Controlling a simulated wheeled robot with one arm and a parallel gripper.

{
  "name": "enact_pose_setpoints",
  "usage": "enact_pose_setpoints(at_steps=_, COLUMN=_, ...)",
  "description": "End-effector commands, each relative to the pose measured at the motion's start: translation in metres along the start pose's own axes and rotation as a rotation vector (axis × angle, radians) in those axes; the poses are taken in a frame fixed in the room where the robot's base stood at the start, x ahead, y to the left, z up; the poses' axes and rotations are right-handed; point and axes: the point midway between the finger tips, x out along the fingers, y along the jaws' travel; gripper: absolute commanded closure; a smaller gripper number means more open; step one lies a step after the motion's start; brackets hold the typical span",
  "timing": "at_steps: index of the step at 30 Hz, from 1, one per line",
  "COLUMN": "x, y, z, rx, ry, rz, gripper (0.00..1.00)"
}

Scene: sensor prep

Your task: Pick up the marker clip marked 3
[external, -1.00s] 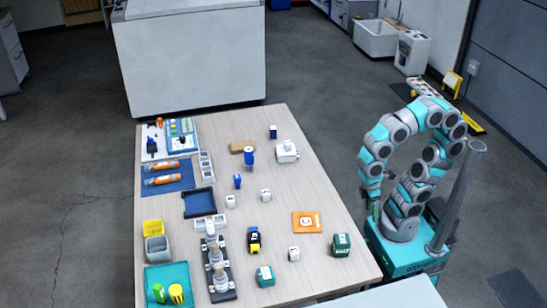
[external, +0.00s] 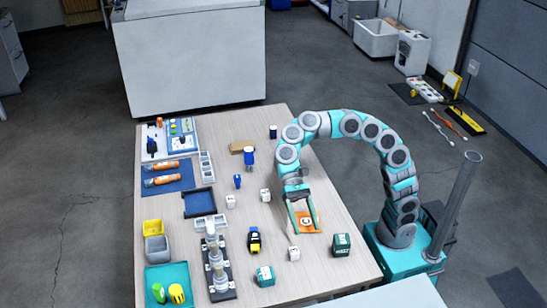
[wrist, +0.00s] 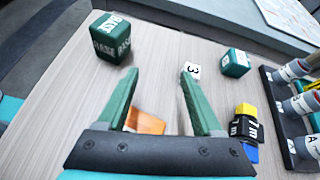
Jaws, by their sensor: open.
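The marker clip marked 3 (wrist: 192,69) is a small white block with a dark 3, standing on the table in the wrist view. In the external view it is the small white block (external: 294,254) near the front of the table. My gripper (external: 305,231) is open and empty above the table, over the orange card, a little behind the clip. In the wrist view the clip is ahead of my open gripper (wrist: 159,74), just beyond the right fingertip and apart from it.
A dark green box (external: 341,244) stands right of the clip, and a teal block (external: 265,275) stands front left. A black and yellow item (external: 254,240) is left. The orange card (external: 316,224) lies under my gripper. Two other small white blocks (external: 230,201) (external: 265,195) stand further back.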

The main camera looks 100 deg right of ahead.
Motion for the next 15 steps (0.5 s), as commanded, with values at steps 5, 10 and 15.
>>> enact_pose_setpoints(at_steps=5, x=-0.009, y=-0.038, z=-0.013, rx=0.143, ry=-0.077, rz=-0.057, gripper=0.32)
enact_pose_setpoints(at_steps=10, x=-0.007, y=-0.047, z=-0.013, rx=0.177, ry=-0.097, rz=-0.070, gripper=0.32)
enact_pose_setpoints(at_steps=15, x=0.011, y=-0.047, z=-0.011, rx=0.178, ry=-0.098, rz=-0.065, gripper=0.32)
